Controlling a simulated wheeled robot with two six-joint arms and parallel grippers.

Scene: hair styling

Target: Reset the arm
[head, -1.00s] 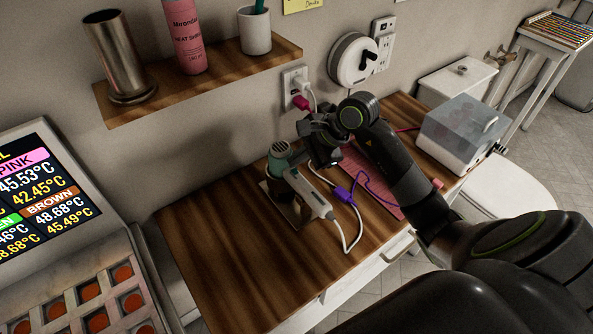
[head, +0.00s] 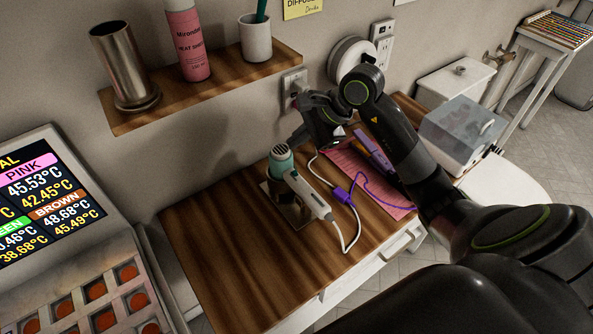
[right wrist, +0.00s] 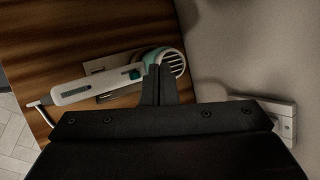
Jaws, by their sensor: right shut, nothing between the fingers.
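My right arm comes in from the right in the head view, and its gripper (head: 312,138) hangs above the back of the wooden table (head: 215,250), near the wall. In the right wrist view the two fingers (right wrist: 158,84) are together with nothing between them. A white and teal hair dryer (head: 305,192) rests in a holder on the table, apart from the gripper; it also shows beyond the fingers in the right wrist view (right wrist: 90,86). A purple hair straightener (head: 374,152) lies on a pink mat (head: 345,166), partly behind my arm. My left gripper is out of view.
A wall shelf (head: 205,88) holds a metal cup (head: 122,65), a pink bottle (head: 187,40) and a white cup (head: 256,38). A wall outlet (head: 291,85) is close to the gripper. A clear-lidded box (head: 462,130) stands at right. The table's left part is bare.

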